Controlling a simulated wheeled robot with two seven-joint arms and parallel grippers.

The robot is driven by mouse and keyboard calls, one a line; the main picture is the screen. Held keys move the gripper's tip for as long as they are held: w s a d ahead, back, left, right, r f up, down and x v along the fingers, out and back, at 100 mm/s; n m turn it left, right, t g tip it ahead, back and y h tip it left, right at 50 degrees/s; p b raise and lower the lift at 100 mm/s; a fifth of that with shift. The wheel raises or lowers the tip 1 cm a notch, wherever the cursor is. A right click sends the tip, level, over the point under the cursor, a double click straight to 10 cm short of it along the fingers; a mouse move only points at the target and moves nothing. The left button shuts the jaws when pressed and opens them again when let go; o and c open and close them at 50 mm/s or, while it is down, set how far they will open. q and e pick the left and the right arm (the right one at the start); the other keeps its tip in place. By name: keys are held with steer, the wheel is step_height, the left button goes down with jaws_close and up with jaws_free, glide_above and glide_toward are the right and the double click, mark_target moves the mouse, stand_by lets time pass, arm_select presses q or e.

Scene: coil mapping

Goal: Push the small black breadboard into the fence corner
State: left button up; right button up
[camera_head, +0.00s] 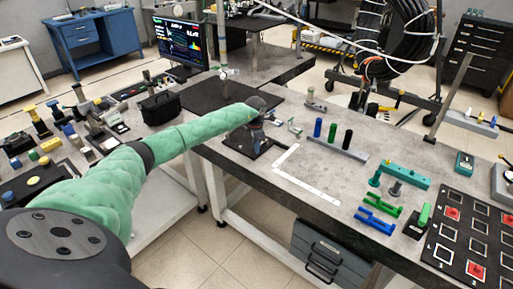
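The small black breadboard (238,145) lies flat on the grey table, partly hidden by my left gripper. A thin white L-shaped fence (310,187) lies just right of it; its corner (275,167) points toward the table's front edge. A narrow strip of table shows between board and fence. My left gripper (260,140) points down over the board's right part. Its fingers are small and dark, so I cannot tell whether they are open or touch the board. My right gripper is not in view.
A rail with blue, green and black pegs (337,147) stands behind the fence. Teal, green and blue parts (379,213) and a black numbered board (470,240) lie to the right. A large black mat (205,95) lies behind my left arm.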

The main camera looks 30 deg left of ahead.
arm_select(q)
steer(key=o, duration=0.4)
steer(key=shift+w+a+r, duration=0.1)
steer(key=shift+a, duration=0.2)
steer(key=shift+c, duration=0.2)
steer(key=shift+o, duration=0.2)
steer(key=shift+f, duration=0.25)
steer(key=shift+d+r, duration=0.15)
steer(key=shift+r, duration=0.25)
step_height(320, 180, up, 7)
steer(key=b, duration=0.3)
steer(key=shift+a, duration=0.2)
